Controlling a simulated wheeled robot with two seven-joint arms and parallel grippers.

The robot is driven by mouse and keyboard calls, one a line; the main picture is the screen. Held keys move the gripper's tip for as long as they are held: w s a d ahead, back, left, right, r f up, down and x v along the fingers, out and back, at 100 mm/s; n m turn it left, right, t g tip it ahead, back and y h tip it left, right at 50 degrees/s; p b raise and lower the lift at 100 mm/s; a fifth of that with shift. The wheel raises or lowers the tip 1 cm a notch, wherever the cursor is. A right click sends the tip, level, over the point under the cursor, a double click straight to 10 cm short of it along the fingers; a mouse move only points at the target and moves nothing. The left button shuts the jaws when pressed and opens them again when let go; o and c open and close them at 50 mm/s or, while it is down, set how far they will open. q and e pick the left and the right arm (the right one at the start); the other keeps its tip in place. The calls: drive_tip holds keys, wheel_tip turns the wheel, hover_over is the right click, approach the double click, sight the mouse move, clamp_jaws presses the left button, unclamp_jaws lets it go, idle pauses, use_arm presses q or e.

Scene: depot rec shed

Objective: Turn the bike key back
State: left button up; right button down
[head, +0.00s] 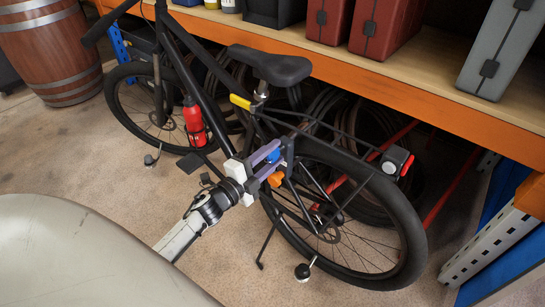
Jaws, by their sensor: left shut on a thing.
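A black bike (172,55) stands upright on its stand in front of the shelf. My left gripper (274,162) reaches in from below and is at the frame beside the rear wheel (410,235). Its two purple fingers are shut around a small blue piece, which seems to be the bike key (272,156). An orange part (276,179) shows just below the fingers. The lock and the key's shaft are mostly hidden by the gripper, so I cannot tell how far the key is turned. My right gripper is not in view.
An orange-edged shelf (440,105) with red cases (385,25) and a grey case (500,50) runs above the bike. A red bottle (194,122) is on the frame. A wooden barrel (50,50) stands at the left. The floor in front is clear.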

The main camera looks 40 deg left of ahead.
use_arm(q)
drive_tip(key=shift+m+b, duration=0.3)
drive_tip(key=shift+m, duration=1.1)
drive_tip(key=o, duration=1.1)
drive_tip(key=shift+c, duration=0.2)
drive_tip(key=s, duration=1)
drive_tip(key=shift+s+a+p, duration=0.15)
drive_tip(key=shift+a+p, duration=0.25)
drive_tip(key=shift+a, duration=0.05)
drive_tip(key=shift+d, duration=0.1)
